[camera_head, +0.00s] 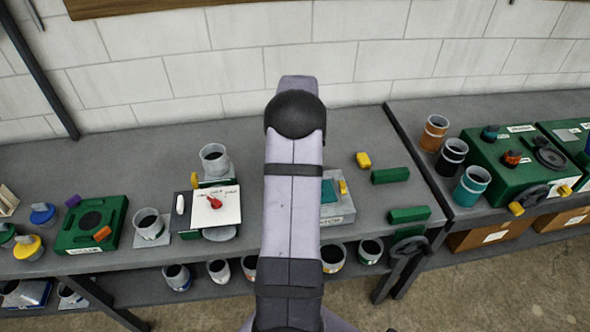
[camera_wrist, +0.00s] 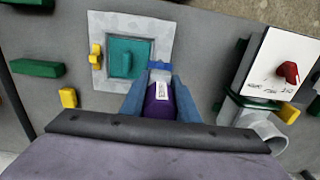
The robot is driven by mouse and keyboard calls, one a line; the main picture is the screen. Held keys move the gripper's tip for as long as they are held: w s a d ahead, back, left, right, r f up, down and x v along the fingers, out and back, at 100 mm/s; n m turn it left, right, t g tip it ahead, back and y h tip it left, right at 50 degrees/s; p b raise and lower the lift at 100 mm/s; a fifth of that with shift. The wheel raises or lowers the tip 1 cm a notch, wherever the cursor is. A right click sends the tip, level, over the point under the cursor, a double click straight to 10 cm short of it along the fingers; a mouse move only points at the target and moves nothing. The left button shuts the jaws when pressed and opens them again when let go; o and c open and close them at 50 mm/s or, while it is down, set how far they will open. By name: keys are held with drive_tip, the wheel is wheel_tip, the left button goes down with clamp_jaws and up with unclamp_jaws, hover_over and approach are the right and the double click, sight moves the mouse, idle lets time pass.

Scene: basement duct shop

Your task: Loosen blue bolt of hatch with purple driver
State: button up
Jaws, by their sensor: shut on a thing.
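The hatch is a light grey plate (camera_wrist: 107,22) with a teal panel (camera_wrist: 122,58) and a yellow piece (camera_wrist: 95,55) at its left edge in the wrist view. The plate also shows in the head view (camera_head: 340,214), partly behind my arm. My gripper (camera_wrist: 158,90) is shut on the purple driver (camera_wrist: 158,108), which carries a white label. A blue part (camera_wrist: 160,67) shows just beyond the driver, at the plate's right edge. I take it for the blue bolt, but cannot tell whether the driver touches it. My arm hides the gripper and driver in the head view.
A white sign with a red knob (camera_head: 214,201) stands left of my arm, near a grey cup (camera_head: 214,160). Green blocks (camera_head: 390,176) and a yellow block (camera_head: 363,160) lie to the right. A green box (camera_head: 88,226) sits further left. Bare grey tabletop lies between them.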

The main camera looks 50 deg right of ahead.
drive_tip(key=shift+f, duration=0.1)
drive_tip(key=shift+f+b, duration=1.95)
drive_tip(key=shift+f, duration=0.45)
drive_tip(key=shift+f+b, duration=0.3)
drive_tip(key=shift+f, duration=0.7)
idle(0.4)
